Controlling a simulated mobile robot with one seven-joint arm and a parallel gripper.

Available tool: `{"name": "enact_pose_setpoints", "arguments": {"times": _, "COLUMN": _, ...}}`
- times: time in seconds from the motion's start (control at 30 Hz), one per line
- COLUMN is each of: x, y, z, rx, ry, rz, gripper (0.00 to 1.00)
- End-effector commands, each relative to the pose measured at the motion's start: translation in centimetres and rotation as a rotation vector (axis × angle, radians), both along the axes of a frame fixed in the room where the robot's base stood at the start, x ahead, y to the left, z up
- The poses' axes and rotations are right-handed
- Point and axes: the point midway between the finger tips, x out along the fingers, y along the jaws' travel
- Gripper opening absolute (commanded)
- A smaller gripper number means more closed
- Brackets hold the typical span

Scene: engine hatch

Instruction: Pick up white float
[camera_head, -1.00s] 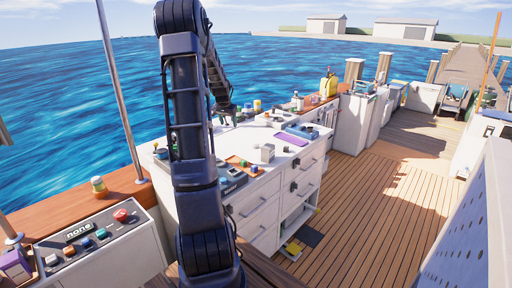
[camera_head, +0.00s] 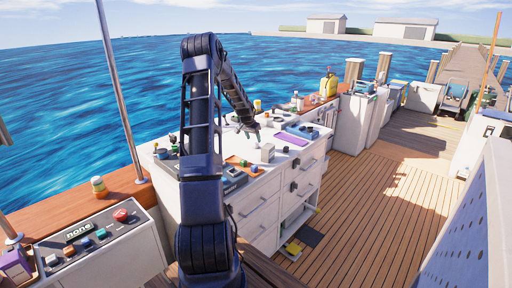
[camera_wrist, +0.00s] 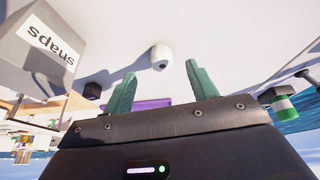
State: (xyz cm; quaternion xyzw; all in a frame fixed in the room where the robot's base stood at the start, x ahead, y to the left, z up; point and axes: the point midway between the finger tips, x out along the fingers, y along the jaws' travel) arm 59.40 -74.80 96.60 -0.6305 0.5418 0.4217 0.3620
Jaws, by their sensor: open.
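A small rounded white object with a dark spot, which looks like the white float (camera_wrist: 162,55), is on the white countertop in the wrist view. My gripper (camera_wrist: 160,82) is open, with its two green fingers spread and nothing between them. The float appears beyond the fingertips, roughly centred between them and apart from both. In the head view my gripper (camera_head: 254,134) is low over the white counter (camera_head: 227,154); I cannot make out the float there.
A grey box marked "snaps" (camera_wrist: 42,50) stands close at the left in the wrist view. A purple flat item (camera_wrist: 150,103) shows behind the fingers.

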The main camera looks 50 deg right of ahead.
Motion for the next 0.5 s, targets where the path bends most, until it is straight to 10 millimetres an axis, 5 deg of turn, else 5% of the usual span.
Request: {"name": "enact_pose_setpoints", "arguments": {"times": 0.5, "x": 0.5, "y": -2.3, "z": -4.5, "rx": 0.001, "ry": 0.0, "rz": -0.001, "gripper": 0.58}}
